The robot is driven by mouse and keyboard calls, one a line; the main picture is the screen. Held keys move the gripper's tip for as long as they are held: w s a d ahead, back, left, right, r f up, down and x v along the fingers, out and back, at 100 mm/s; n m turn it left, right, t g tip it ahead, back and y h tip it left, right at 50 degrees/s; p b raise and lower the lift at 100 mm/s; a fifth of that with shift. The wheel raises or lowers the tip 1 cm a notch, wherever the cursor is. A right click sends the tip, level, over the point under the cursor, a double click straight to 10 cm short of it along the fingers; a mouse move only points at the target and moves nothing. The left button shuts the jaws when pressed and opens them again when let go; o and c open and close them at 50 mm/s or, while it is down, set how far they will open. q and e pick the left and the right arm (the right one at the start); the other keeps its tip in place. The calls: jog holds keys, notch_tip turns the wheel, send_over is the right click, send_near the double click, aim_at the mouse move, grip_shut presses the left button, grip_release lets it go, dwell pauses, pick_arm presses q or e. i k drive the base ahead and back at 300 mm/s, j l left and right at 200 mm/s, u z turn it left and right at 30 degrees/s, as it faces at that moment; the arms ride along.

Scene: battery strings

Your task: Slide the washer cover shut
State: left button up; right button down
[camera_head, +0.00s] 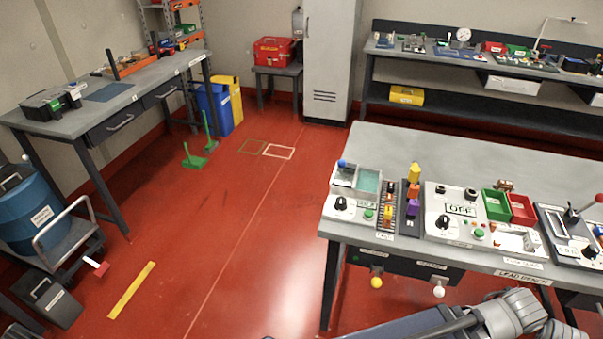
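I cannot tell for certain which part is the washer cover. A grey bench (480,150) at the right carries a row of small stations. At its left end is a panel (352,203) with a black knob, a green button and a teal recessed window (369,181). To its right is a slotted rack (385,212) with coloured blocks, then a panel with an OFF label (461,209). One of my arms shows at the bottom right, in front of the bench. Neither gripper is in view.
Green (496,206) and red (522,208) bins stand on the bench. A yellow ball (376,282) and a white ball (439,291) hang at its front. A second bench (110,100), a blue barrel (35,215) and a cart are at the left. The middle red floor is mostly clear.

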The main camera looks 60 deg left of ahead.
aim_at(342, 165)
jog(key=u, duration=1.6)
